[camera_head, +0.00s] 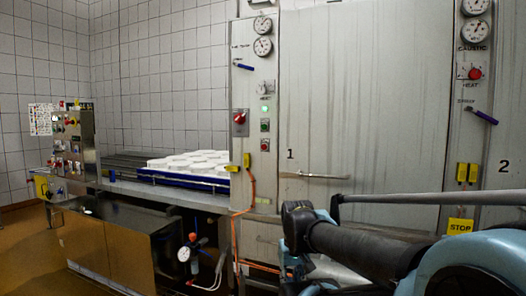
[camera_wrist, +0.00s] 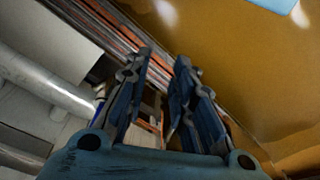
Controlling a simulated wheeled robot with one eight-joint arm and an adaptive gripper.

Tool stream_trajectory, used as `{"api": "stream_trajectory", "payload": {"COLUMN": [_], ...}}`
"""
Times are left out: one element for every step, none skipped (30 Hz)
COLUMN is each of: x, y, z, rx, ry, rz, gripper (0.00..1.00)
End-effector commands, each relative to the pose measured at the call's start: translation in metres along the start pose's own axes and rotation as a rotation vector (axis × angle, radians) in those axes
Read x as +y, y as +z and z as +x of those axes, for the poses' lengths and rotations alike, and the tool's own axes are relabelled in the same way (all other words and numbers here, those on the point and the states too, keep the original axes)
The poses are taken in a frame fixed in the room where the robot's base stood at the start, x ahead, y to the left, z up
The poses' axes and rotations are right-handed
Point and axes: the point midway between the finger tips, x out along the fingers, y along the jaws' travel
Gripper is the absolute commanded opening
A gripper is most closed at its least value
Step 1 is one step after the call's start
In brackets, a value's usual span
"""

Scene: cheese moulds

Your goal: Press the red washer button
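The washer's narrow control panel (camera_head: 254,85) stands left of the large metal door marked 1. A small red button (camera_head: 265,144) sits low on it, below a lit green lamp (camera_head: 265,109) and a dark green button (camera_head: 265,125). A larger red knob (camera_head: 240,118) on a grey box is to their left. My gripper (camera_wrist: 163,57) is open and empty in the wrist view, its two fingers apart above an ochre floor. No button shows in the wrist view. In the head view my arm fills the lower right; I cannot make out the fingers there.
A steel counter (camera_head: 130,187) carries white moulds (camera_head: 190,160) on a blue tray, left of the panel. A control stand (camera_head: 75,145) with several buttons is farther left. A door handle (camera_head: 313,176) juts out. An orange hose (camera_head: 235,240) hangs below the panel.

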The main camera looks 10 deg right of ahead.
Motion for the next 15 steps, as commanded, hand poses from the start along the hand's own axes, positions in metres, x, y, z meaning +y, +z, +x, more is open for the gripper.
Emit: {"api": "stream_trajectory", "payload": {"x": [0.0,0.0,0.0,0.0,0.0,0.0,0.0,0.0,0.0,0.0,0.0,0.0,0.0,0.0,0.0], "y": [0.0,0.0,0.0,0.0,0.0,0.0,0.0,0.0,0.0,0.0,0.0,0.0,0.0,0.0,0.0], "z": [0.0,0.0,0.0,0.0,0.0,0.0,0.0,0.0,0.0,0.0,0.0,0.0,0.0,0.0,0.0], "rx": [0.0,0.0,0.0,0.0,0.0,0.0,0.0,0.0,0.0,0.0,0.0,0.0,0.0,0.0,0.0], "ry": [0.0,0.0,0.0,0.0,0.0,0.0,0.0,0.0,0.0,0.0,0.0,0.0,0.0,0.0,0.0], "rz": [0.0,0.0,0.0,0.0,0.0,0.0,0.0,0.0,0.0,0.0,0.0,0.0,0.0,0.0,0.0], "gripper": [0.23,0.23,0.23,0.16,0.09,0.0,0.0,0.0,0.0,0.0,0.0,0.0,0.0,0.0,0.0]}}
